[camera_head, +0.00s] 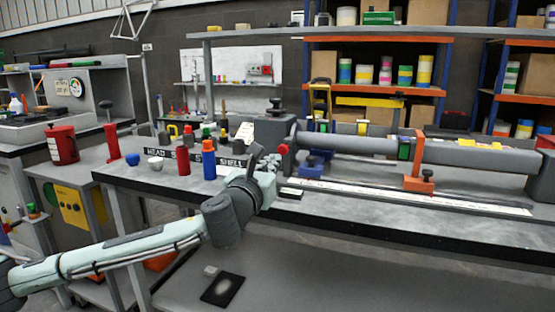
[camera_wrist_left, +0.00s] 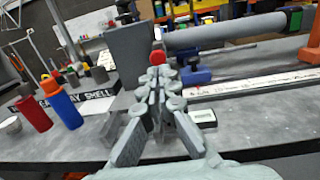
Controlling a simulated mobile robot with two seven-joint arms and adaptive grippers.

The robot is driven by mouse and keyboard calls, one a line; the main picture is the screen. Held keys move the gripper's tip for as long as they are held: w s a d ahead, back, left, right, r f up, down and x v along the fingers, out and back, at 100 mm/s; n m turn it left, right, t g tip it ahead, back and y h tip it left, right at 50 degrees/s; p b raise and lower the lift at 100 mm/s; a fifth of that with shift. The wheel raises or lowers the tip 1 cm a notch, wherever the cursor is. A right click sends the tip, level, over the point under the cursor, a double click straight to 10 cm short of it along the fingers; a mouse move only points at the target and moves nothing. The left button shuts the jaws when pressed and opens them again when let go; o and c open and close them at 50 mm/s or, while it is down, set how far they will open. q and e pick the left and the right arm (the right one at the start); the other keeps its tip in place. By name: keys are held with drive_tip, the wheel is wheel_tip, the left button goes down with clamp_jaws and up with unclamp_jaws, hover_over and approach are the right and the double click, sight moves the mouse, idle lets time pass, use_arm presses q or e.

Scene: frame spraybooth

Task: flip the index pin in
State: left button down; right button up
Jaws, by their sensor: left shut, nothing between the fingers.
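A red round knob (camera_head: 283,149), which looks like the index pin's end, sticks out from the dark grey headstock block (camera_head: 270,133) at the left end of a long grey tube (camera_head: 350,143). In the left wrist view the red knob (camera_wrist_left: 157,57) shows just beyond my fingertips, in front of the grey block (camera_wrist_left: 126,50). My left gripper (camera_head: 268,162) is shut and empty, just left of the knob in the head view; its fingers (camera_wrist_left: 160,76) point at it. I cannot tell whether they touch it. My right gripper is not in view.
A blue clamp base (camera_head: 313,168) and an orange stand (camera_head: 418,183) sit along the tube. A ruled strip (camera_head: 420,198) runs on the bench. A blue-and-orange bottle (camera_head: 209,160) and red cylinder (camera_head: 183,160) stand left of my gripper. The bench front is clear.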

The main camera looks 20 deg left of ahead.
use_arm(q)
drive_tip(key=s, duration=0.7)
drive_tip(key=shift+s+f+b, duration=0.3)
drive_tip(key=shift+s+b, duration=0.05)
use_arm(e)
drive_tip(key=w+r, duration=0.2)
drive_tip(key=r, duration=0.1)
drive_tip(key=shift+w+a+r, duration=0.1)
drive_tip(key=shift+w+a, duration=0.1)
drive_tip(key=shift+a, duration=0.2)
